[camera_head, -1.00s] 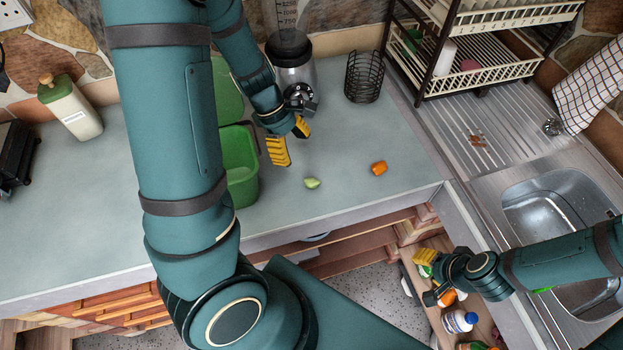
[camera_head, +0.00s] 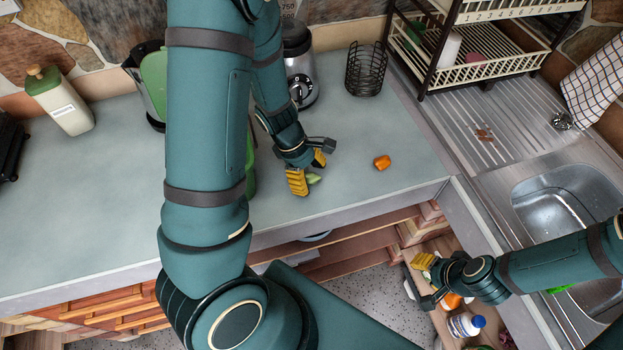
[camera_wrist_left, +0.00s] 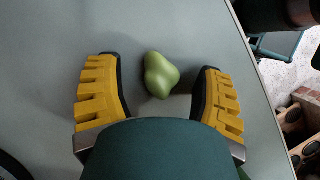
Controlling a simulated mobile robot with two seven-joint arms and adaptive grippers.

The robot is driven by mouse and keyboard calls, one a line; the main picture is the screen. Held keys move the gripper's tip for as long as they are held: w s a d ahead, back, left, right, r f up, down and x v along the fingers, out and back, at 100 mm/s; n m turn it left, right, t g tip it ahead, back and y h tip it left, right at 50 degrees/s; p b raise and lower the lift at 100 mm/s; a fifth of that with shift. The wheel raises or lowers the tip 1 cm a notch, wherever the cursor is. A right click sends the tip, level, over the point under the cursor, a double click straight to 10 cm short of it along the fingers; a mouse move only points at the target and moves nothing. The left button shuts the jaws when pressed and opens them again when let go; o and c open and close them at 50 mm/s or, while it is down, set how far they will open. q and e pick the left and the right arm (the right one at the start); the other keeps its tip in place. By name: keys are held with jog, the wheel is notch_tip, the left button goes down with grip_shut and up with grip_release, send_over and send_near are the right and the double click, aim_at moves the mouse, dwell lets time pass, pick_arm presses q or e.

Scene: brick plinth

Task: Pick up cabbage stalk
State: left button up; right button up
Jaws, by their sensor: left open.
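The cabbage stalk, a small pale green lump (camera_head: 314,178), lies on the grey countertop, partly hidden by my left gripper in the head view. In the left wrist view the whole cabbage stalk (camera_wrist_left: 161,75) shows between the two yellow fingers, with a clear gap on either side. My left gripper (camera_head: 308,171) is open, with its fingers around the stalk and not touching it. It also shows in the left wrist view (camera_wrist_left: 161,88). My right gripper (camera_head: 425,281) is at the lower right, away from the stalk, with its fingers apart and empty.
An orange piece (camera_head: 382,162) lies to the right on the countertop (camera_head: 345,135). A black wire basket (camera_head: 365,70) and a blender (camera_head: 300,75) stand behind. A green bin (camera_head: 251,175) is mostly hidden by my left arm. A sink (camera_head: 565,205) is at right.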

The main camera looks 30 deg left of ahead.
aim_at(310, 176)
pick_arm(q)
jog(key=c, duration=1)
jog(key=shift+r, duration=0.15)
notch_tip(310, 176, up, 10)
jog(key=p, duration=0.4)
jog(key=shift+p, duration=0.4)
jog(key=shift+d+f, duration=0.1)
jog(key=shift+f, duration=0.1)
